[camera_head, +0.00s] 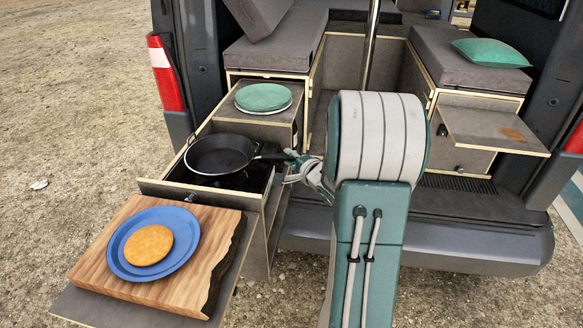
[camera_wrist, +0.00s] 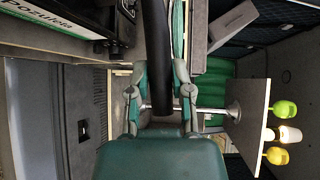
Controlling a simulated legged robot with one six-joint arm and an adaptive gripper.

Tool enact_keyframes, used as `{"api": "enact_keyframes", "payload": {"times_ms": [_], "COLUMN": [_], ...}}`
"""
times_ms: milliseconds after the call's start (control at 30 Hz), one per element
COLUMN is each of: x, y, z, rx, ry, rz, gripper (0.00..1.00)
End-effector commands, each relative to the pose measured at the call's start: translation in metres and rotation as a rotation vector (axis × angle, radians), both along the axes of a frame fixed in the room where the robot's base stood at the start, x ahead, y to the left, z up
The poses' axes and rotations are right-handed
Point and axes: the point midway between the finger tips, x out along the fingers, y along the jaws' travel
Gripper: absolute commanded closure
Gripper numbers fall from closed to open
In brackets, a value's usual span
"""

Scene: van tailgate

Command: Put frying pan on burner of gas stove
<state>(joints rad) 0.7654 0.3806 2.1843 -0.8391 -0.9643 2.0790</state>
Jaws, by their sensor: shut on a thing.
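The black frying pan (camera_head: 220,154) is level, over the dark gas stove (camera_head: 248,180) in the pulled-out drawer at the van's rear. Its handle points right, toward my gripper (camera_head: 290,160). My gripper is shut on the handle. In the wrist view the dark handle (camera_wrist: 156,45) runs between the two fingers of my gripper (camera_wrist: 160,88). Part of the stove (camera_wrist: 55,35), with a lettered front edge, shows at the upper left there. The pan hides the burner, and I cannot tell whether the pan touches it.
A wooden board (camera_head: 85,258) holds a blue plate (camera_head: 185,253) with a round orange-brown item (camera_head: 148,245), in front of the stove. A green round lid or plate (camera_head: 263,97) lies behind the stove. A side shelf (camera_head: 480,127) and a metal pole (camera_head: 371,45) stand to the right.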

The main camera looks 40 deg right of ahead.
Motion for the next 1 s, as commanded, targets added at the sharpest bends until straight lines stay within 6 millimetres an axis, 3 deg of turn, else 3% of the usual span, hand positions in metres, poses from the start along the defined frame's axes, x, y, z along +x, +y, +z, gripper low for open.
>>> {"api": "enact_keyframes", "payload": {"times_ms": [233, 433, 767, 800, 833, 1000], "x": [0.008, 0.008, 0.007, 0.007, 0.007, 0.007], "y": [-0.015, -0.012, -0.011, -0.011, -0.011, -0.012], "z": [-0.015, -0.043, -0.045, -0.045, -0.046, -0.045], "rx": [0.006, 0.005, 0.001, 0.002, 0.002, 0.002], "ry": [-0.004, -0.001, -0.003, -0.001, -0.001, 0.0], "rz": [-0.001, -0.002, -0.002, -0.001, -0.001, -0.001], "gripper": [1.0, 1.0, 1.0, 0.54, 0.41, 0.38]}}
